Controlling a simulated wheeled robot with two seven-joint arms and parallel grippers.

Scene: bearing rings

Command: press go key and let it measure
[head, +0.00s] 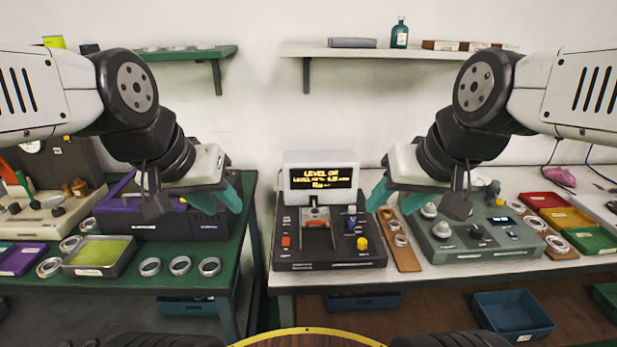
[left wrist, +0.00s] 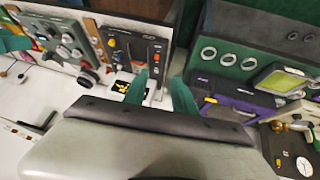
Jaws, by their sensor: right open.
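The measuring device (head: 330,255) stands on the white bench, a black panel with a lit display (head: 321,178) in a white housing; its top line looks like "LEVEL ON". The panel bears a red-orange key (head: 286,241), a yellow knob or key (head: 362,243) and blue parts; I cannot tell which is the go key. The device also shows in the left wrist view (left wrist: 150,50). My left gripper (head: 230,195), above and left of the device, shows two teal fingers apart in the left wrist view (left wrist: 160,94), nothing between them. My right gripper (head: 380,194) is open, right of the display. Neither touches the device.
A brown strip with rings (head: 407,258) lies right of the device, beside a grey-green control box (head: 480,240). The green left bench holds loose rings (head: 180,265), a yellow-green tray (head: 75,270) and a purple-black box (head: 140,222). A gap separates the benches.

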